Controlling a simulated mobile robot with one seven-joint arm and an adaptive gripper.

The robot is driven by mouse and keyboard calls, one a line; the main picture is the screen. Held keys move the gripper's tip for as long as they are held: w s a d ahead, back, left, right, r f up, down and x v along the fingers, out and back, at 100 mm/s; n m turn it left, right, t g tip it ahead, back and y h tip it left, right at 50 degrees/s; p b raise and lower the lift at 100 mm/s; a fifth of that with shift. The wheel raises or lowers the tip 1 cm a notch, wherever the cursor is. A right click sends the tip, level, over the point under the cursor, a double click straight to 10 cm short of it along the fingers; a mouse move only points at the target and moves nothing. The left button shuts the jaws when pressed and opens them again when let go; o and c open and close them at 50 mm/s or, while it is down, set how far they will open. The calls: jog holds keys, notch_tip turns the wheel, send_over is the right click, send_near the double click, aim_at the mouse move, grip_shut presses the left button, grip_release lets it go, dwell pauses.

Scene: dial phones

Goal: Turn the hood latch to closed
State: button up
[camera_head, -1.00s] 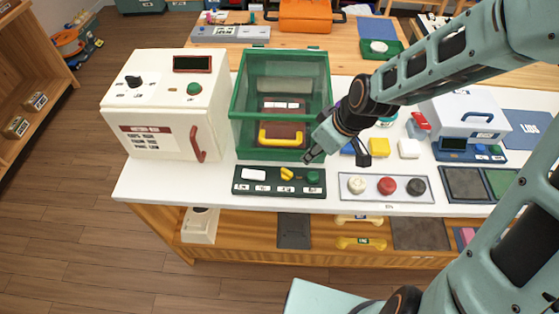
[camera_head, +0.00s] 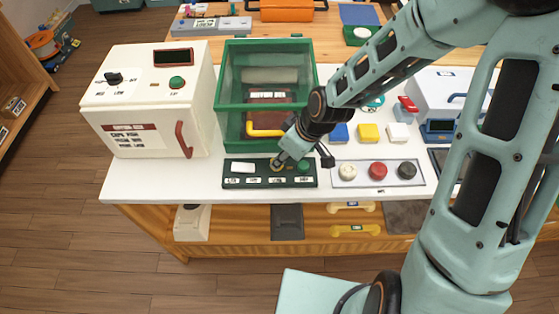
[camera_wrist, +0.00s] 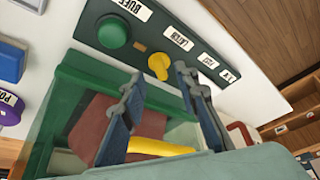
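The hood is a green see-through box (camera_head: 232,100) with a yellow handle (camera_head: 262,132), and it stands on the white table. In front of it lies a dark green panel (camera_head: 232,181) with a white plate, a green button (camera_head: 303,167) and the yellow latch knob. In the wrist view, the yellow latch knob (camera_wrist: 158,66) sits beside the green button (camera_wrist: 112,32), near a label that reads LATCH. My gripper (camera_wrist: 160,80) is open. The knob shows between and just beyond its fingertips; contact cannot be told. In the head view my gripper (camera_head: 279,162) mostly hides the knob.
A cream box (camera_head: 150,100) with a red handle stands left of the hood. Right of the panel is a grey plate with white, red (camera_head: 378,170) and black buttons. Blue, yellow (camera_head: 368,133) and white blocks lie behind it. A white case (camera_head: 447,95) stands at the right.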

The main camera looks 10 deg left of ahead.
jog(key=shift+x, duration=1.3)
grip_shut()
